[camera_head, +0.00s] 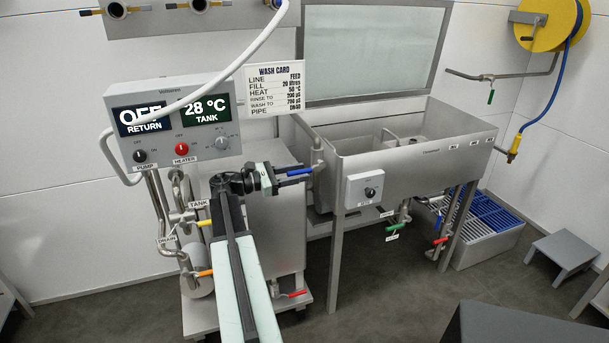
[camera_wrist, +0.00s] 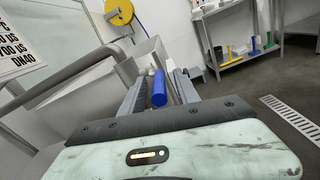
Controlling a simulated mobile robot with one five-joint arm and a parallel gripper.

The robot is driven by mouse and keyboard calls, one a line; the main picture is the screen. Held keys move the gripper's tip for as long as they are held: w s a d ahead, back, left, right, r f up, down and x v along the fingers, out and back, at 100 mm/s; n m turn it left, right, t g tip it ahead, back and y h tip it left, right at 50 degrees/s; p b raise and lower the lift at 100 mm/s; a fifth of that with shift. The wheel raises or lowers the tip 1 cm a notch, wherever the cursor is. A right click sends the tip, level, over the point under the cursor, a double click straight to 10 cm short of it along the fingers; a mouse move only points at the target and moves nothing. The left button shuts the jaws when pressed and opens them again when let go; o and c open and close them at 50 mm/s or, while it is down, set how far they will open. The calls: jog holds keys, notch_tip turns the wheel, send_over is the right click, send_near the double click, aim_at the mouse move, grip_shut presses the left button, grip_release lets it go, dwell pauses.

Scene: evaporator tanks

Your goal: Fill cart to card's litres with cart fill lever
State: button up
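The wash card (camera_head: 274,90) hangs behind the control box and reads fill 20 litres, heat 50 °C. The cart (camera_head: 285,235) is a grey metal tank on a low base, partly hidden by my arm. A blue lever (camera_head: 300,171) sticks out level above the cart, by a pipe (camera_head: 317,150) at the sink's left end. My gripper (camera_head: 293,174) is at this lever, its fingers on either side. In the wrist view the blue lever (camera_wrist: 160,88) lies between the fingers, nearer the right one, with gaps showing. The water level inside the cart is hidden.
The control box (camera_head: 170,122) shows OFF return and 28 °C tank. Yellow (camera_head: 204,223), orange (camera_head: 204,273) and red (camera_head: 297,294) levers sit low around the cart. A steel sink (camera_head: 410,160) stands to the right.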

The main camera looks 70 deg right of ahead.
jog(key=shift+x, duration=1.2)
jog(key=c, duration=0.8)
grip_shut()
jog(key=shift+s+f, duration=0.1)
jog(key=shift+f, duration=0.05)
